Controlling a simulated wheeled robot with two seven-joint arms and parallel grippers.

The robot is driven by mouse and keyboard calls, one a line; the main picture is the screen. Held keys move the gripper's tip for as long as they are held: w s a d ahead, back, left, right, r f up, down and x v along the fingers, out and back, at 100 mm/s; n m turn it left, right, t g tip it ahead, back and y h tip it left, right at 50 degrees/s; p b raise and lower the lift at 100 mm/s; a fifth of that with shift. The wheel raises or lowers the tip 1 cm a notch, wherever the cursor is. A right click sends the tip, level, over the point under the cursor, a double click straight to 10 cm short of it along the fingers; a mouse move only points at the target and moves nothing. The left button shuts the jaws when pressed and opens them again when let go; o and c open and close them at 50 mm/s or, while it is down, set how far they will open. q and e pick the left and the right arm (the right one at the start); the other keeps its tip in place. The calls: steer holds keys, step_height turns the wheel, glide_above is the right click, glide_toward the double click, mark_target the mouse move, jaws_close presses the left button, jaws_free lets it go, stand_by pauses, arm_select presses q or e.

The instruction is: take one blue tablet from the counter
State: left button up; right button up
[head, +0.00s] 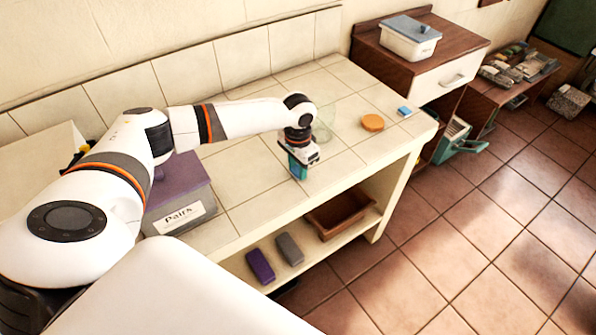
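A small light-blue tablet (404,111) lies on the tiled counter (255,212) near its far right end, beside a round orange lid (372,122). My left gripper (299,166) points down over the middle of the counter, well left of that tablet. A teal-blue block (297,170) shows right under the gripper, at its fingers. I cannot tell whether the fingers are closed on it or only above it. A clear glass jar (322,131) stands just behind the gripper, partly hidden by it. My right gripper is out of view.
A grey box with a purple lid, labelled "Pairs" (180,214), stands at the counter's left. The shelf below holds a purple block (260,266), a grey block (289,249) and a brown tray (338,214). A white lidded box (408,41) stands on the wooden cabinet (381,60).

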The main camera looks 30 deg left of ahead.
arm_select(q)
steer(key=c, duration=0.3)
steer(key=shift+c, duration=0.2)
